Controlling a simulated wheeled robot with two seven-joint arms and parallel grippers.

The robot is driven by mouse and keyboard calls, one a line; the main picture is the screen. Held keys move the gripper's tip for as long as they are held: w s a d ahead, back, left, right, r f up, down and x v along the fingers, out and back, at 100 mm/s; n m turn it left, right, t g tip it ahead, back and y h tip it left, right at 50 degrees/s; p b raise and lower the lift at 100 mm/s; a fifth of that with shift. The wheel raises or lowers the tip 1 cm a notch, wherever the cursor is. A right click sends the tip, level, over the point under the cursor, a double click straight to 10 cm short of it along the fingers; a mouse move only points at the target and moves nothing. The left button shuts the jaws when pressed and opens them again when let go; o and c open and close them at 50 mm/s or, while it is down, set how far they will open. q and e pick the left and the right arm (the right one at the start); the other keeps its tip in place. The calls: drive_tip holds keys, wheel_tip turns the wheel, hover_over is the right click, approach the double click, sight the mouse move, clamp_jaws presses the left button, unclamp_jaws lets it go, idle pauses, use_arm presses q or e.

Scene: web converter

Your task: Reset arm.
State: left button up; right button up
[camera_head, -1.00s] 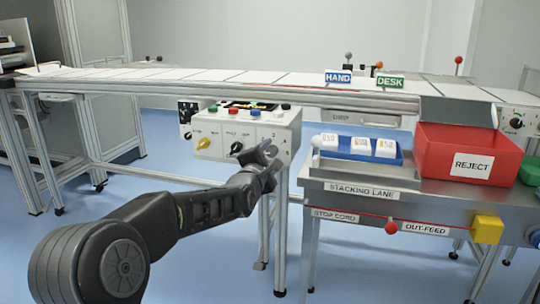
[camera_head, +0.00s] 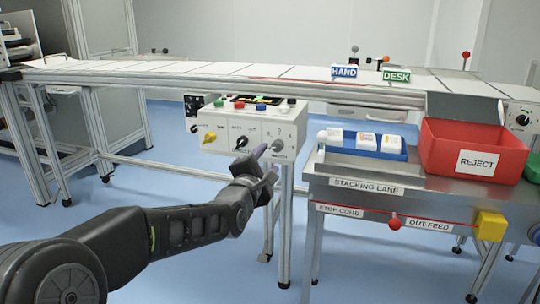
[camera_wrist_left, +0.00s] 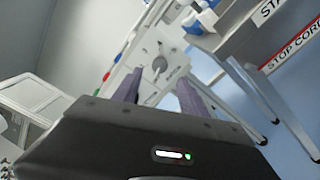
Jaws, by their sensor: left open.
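My left arm comes in from the lower left in the head view. Its gripper (camera_head: 264,164) is in front of the lower edge of the white control box (camera_head: 225,136), below and left of a grey knob (camera_head: 278,145). In the left wrist view, the two purple-grey fingers of the gripper (camera_wrist_left: 160,90) stand apart with nothing between them. The grey knob (camera_wrist_left: 159,65) shows beyond and between the fingertips, with a visible gap. My right gripper is not in view.
A long white conveyor (camera_head: 215,70) runs behind the box. To the right, a steel table (camera_head: 335,170) carries a blue tray (camera_head: 395,154) with white packs and a red REJECT bin (camera_head: 450,145). A red stop cord (camera_head: 350,210) runs along its front. Open blue floor lies below.

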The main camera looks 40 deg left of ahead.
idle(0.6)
